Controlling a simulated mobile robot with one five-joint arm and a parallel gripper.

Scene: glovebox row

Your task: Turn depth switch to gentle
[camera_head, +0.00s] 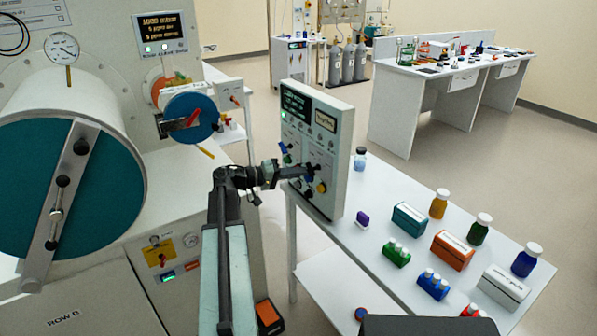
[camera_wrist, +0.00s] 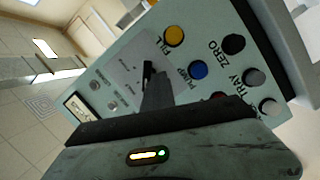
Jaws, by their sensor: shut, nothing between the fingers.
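A pale grey control panel (camera_head: 330,150) stands upright at the left end of the white table. It also fills much of the wrist view (camera_wrist: 118,70), tilted. A dark rotary switch with a narrow handle (camera_wrist: 148,69) is on its lower face; I cannot read a depth or gentle label beside it. My gripper (camera_head: 300,172) is at the panel's front and shut, empty. In the wrist view my gripper's dark fingers (camera_wrist: 156,92) point at the switch and cover part of it; I cannot tell whether they touch it.
Close to the switch are a yellow FILL button (camera_wrist: 174,36), a blue PUMP button (camera_wrist: 198,70), a black ZERO button (camera_wrist: 233,44) and grey tray buttons (camera_wrist: 254,78). Bottles and boxes stand on the table (camera_head: 372,232). A large glovebox cylinder (camera_head: 75,95) is at left.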

